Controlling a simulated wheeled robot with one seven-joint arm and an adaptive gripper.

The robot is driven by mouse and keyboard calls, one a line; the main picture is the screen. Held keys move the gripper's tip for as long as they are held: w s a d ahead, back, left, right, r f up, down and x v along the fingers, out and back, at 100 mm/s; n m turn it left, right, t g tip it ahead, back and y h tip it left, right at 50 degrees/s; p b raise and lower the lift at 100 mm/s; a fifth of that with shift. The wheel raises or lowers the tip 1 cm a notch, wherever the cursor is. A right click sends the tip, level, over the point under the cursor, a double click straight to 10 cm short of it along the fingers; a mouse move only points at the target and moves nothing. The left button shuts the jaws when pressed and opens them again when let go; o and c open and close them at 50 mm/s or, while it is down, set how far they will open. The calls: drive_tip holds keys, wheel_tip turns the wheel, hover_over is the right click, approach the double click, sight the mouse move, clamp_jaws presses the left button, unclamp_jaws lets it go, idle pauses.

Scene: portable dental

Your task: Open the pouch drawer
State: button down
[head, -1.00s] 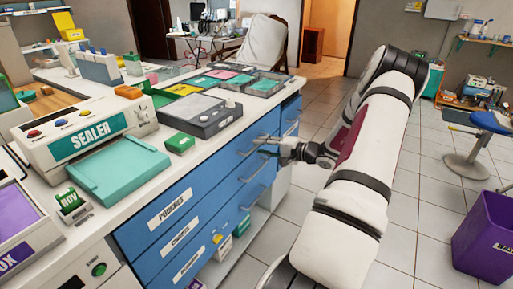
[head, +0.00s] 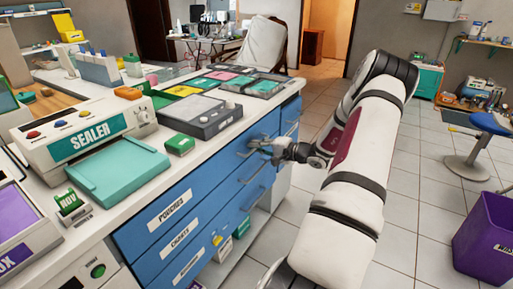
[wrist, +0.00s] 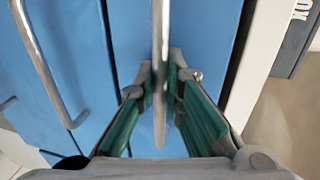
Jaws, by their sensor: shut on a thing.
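The pouch drawer (head: 203,186) is the blue top drawer under the counter, with a label reading POUCHES (head: 172,208). Its metal bar handle (wrist: 160,70) stands out near the drawer's right end in the head view. My gripper (head: 270,149) reaches it from the right and is shut on this handle. In the wrist view the bar runs between the green-padded fingers (wrist: 160,92) of my gripper. The fingers partly hide the drawer face. I cannot tell for certain whether the drawer stands slightly out from the cabinet.
The CHARTS drawer (head: 205,220) and another drawer lie below, with their own bar handles. The white counter (head: 215,150) above carries a sealer (head: 85,140) and trays. A purple bin (head: 485,240) stands at the right. Tiled floor (head: 420,220) is clear beside my arm.

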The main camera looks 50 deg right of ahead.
drive_tip(key=f+v, duration=0.2)
drive_tip(key=v, duration=0.9)
drive_tip(key=s+f+v, duration=0.1)
drive_tip(key=f+v, duration=0.1)
drive_tip(key=v, duration=1)
drive_tip(key=shift+s+f+b, duration=0.3)
drive_tip(key=shift+s+f, duration=0.05)
drive_tip(key=shift+f, duration=0.05)
drive_tip(key=c, duration=1.7)
unclamp_jaws()
drive_tip(key=v, duration=1.2)
drive_tip(key=shift+a, duration=0.15)
